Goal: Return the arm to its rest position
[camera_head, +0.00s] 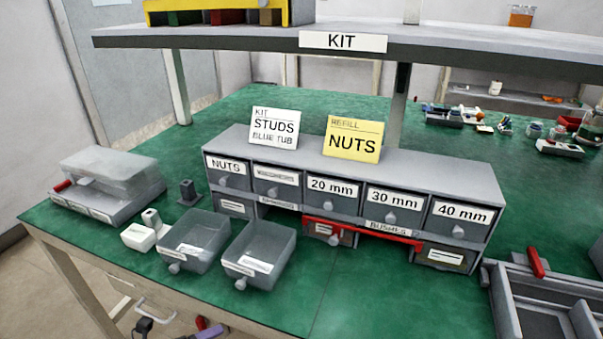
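Neither of my arms nor their grippers shows in the head view. A grey drawer cabinet (400,178) stands on the green bench (330,285). Its top row has closed drawers labelled NUTS, 20 mm (333,193), 30 mm (393,206) and 40 mm (459,219), plus one with a blurred label. A white card (274,129) reading KIT STUDS BLUE TUB and a yellow card (352,139) reading REFILL NUTS stand on top. Two clear grey bins (195,243) and (260,256) sit on the bench before the cabinet. A red bar (365,231) crosses part of the lower row.
A shelf (230,40) labelled KIT spans above the bench, with a yellow rack (228,12) on it. A lidded grey unit (107,185) stands at left, near a small white block (140,236). A grey tray (505,305) with a red handle is at right. The front middle bench is clear.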

